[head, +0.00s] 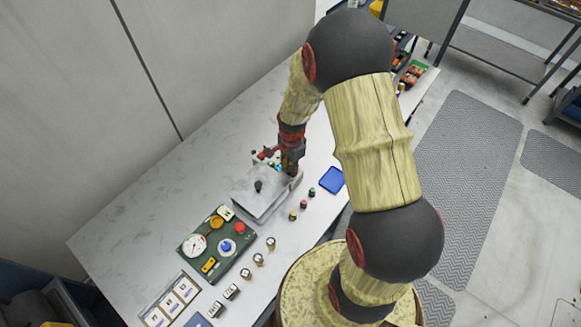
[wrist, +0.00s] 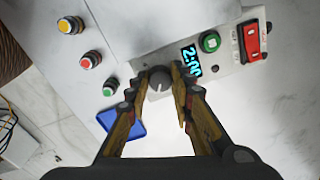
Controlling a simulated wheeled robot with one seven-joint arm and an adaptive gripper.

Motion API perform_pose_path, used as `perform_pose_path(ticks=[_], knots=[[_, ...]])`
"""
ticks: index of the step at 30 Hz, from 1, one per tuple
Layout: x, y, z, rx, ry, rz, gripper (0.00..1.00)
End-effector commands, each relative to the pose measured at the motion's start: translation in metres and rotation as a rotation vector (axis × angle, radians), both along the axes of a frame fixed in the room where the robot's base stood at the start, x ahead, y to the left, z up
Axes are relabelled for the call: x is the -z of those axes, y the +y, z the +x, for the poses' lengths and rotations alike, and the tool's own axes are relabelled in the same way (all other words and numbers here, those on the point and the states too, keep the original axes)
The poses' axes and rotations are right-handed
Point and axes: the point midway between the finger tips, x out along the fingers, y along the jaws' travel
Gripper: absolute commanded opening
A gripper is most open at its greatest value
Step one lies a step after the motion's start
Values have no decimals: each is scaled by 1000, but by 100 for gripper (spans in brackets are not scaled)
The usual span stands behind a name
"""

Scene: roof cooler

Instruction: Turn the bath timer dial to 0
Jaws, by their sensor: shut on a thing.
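The bath timer dial (wrist: 160,84) is a round dark grey knob with a white pointer line, on the front of a pale grey bath unit (wrist: 207,68). In the wrist view my gripper (wrist: 159,72) is shut on the dial, one finger on each side. The pointer runs roughly up and down in that view. A cyan display (wrist: 190,61) beside the dial is tilted and seems to start with 2; its other digits are hard to read. In the head view my gripper (head: 289,168) is at the unit's far right end and hides the dial.
A green button (wrist: 210,42) and a red rocker switch (wrist: 252,41) sit close to the dial.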

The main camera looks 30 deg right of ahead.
Motion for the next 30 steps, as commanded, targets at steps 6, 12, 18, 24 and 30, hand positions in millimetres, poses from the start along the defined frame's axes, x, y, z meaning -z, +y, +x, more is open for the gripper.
perform_pose_path(ticks=[6, 12, 18, 24, 30], knots=[[0, 0, 0, 0, -1, 0, 0], [0, 0, 0, -20, -1, 0, 0], [0, 0, 0, -99, -1, 0, 0], [0, -1, 0, -251, -2, 0, 0], [0, -1, 0, -440, -1, 0, 0]])
